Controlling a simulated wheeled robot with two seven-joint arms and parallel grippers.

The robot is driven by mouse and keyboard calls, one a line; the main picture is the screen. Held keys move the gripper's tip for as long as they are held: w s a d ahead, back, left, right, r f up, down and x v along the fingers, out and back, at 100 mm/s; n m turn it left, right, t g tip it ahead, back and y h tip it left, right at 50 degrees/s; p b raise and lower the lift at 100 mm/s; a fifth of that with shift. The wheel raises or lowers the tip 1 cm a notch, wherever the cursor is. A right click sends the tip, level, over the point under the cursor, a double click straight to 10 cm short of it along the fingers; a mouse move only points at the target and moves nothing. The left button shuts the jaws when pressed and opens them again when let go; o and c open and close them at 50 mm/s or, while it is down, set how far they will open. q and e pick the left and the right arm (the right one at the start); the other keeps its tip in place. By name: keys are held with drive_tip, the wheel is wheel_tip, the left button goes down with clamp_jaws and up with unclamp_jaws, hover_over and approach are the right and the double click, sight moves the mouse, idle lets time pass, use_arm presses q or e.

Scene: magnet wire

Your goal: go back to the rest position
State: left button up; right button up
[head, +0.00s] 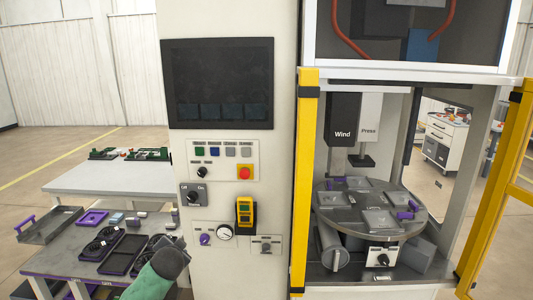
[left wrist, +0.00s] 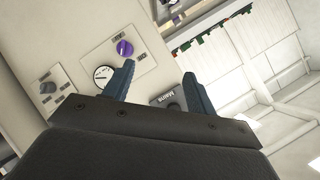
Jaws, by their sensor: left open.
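My left gripper (left wrist: 159,72) is open in the left wrist view, its two blue-grey fingers spread apart with nothing held. It faces the white machine panel, with the grey Mains switch box (left wrist: 168,101) partly showing behind the right finger. My left arm (head: 150,278) shows in the head view at the lower left, a green link with a dark grey end, in front of the machine and the parts table. Its fingers cannot be made out there. My right gripper is in neither view.
Yellow posts (head: 305,180) frame the turntable (head: 370,225).

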use_arm(q)
drive_tip(key=s+d+f+n+g+h, duration=0.1)
drive_tip(key=s+d+f+n+g, duration=0.2)
drive_tip(key=s+f, duration=0.8)
drive_tip(key=s+d+f+g+h, duration=0.25)
drive_tip(key=s+d+f, duration=0.35)
drive_tip(key=s+f, duration=0.5)
drive_tip(key=s+d+f+g, duration=0.1)
drive_tip(key=s+f+g, duration=0.1)
drive_tip(key=s+f, duration=0.3)
drive_tip(key=s+d+f+n+g, duration=0.1)
drive_tip(key=s+f, duration=0.5)
drive_tip(key=s, duration=0.7)
drive_tip(key=s+d+f+n+g, duration=0.1)
drive_tip(key=s+d+f+g, duration=0.1)
drive_tip(key=s+f, duration=0.3)
drive_tip(key=s+d, duration=0.1)
drive_tip(key=s, duration=0.3)
drive_tip(key=shift+s+f+g, duration=0.35)
drive_tip(key=shift+s+f, duration=0.05)
drive_tip(key=shift+h, duration=0.25)
drive_tip(key=shift+d, duration=0.1)
